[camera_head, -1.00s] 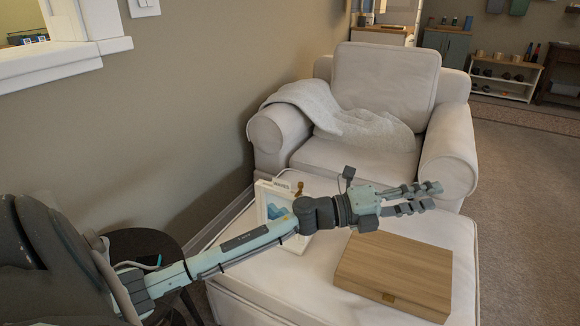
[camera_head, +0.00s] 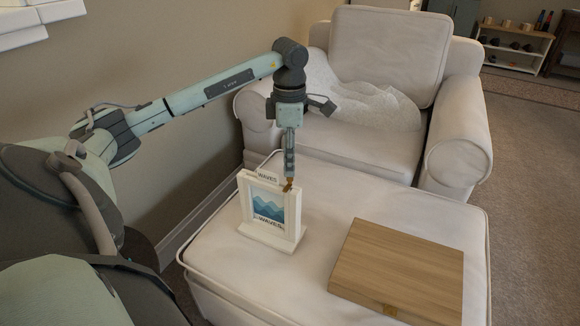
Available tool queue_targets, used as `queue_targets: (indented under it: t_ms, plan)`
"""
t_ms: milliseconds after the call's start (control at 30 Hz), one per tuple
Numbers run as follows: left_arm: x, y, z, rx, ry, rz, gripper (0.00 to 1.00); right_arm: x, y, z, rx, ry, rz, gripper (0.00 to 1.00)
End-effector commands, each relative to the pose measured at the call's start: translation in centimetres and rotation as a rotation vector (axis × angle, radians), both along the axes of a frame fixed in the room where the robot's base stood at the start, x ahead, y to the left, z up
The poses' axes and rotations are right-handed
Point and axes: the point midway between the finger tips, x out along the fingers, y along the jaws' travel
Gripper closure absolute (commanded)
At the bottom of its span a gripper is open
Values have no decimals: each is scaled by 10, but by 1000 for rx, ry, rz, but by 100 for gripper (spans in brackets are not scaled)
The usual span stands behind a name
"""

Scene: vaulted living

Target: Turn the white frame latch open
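The white frame (camera_head: 243,205) stands upright on the ottoman, holding a blue wave picture marked "WAVES". A small brown latch (camera_head: 288,187) shows at its top right corner. My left gripper (camera_head: 289,178) points straight down with its fingertips right at the latch and partly covers it. Its fingers line up one behind the other from this side, so I cannot tell whether they are open, or whether they touch the latch. My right gripper is out of view.
A closed wooden box (camera_head: 400,268) lies on the white ottoman (camera_head: 325,212) to the right of the frame. A white armchair (camera_head: 385,50) with a grey blanket (camera_head: 375,105) stands behind. The ottoman top between frame and box is clear.

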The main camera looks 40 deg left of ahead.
Motion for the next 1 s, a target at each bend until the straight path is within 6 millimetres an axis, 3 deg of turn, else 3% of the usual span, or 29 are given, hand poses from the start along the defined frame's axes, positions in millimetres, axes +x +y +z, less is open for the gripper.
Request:
queue_targets:
  t_ms: [200, 567, 867, 1000]
  plan:
    - [0, -1, -29, -3, 0, -1, 64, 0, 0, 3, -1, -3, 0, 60]
    - [0, -1, -36, -3, -1, -1, 64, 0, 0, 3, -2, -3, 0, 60]
    - [0, -1, -35, -3, -1, -1, 100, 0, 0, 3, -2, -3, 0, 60]
    - [0, -1, -35, -4, -2, -1, 100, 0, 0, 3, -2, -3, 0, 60]
